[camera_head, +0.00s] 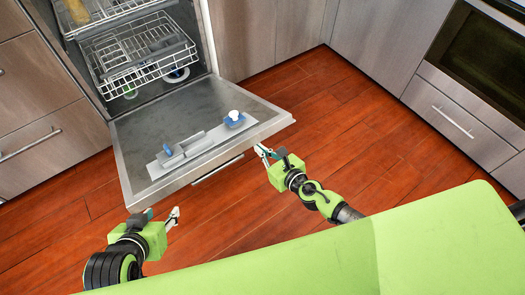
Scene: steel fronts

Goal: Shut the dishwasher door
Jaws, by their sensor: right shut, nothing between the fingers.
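The dishwasher door (200,108) hangs open and lowered in front of its cavity, inner side up, with a detergent fitting on it. A bar handle (217,169) shows below its front edge. My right gripper (264,153) is shut and empty, just in front of the door's front edge near its right corner; I cannot tell whether it touches. My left gripper (172,217) is in front of the door's left front corner, apart from it in the picture. Its fingers are too small and turned to judge their opening.
A white wire rack (135,55) sits inside the dishwasher, with another rack above. Drawers with bar handles (30,145) stand at left. Cabinets and an oven (480,60) stand at right. The wooden floor (345,125) is clear.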

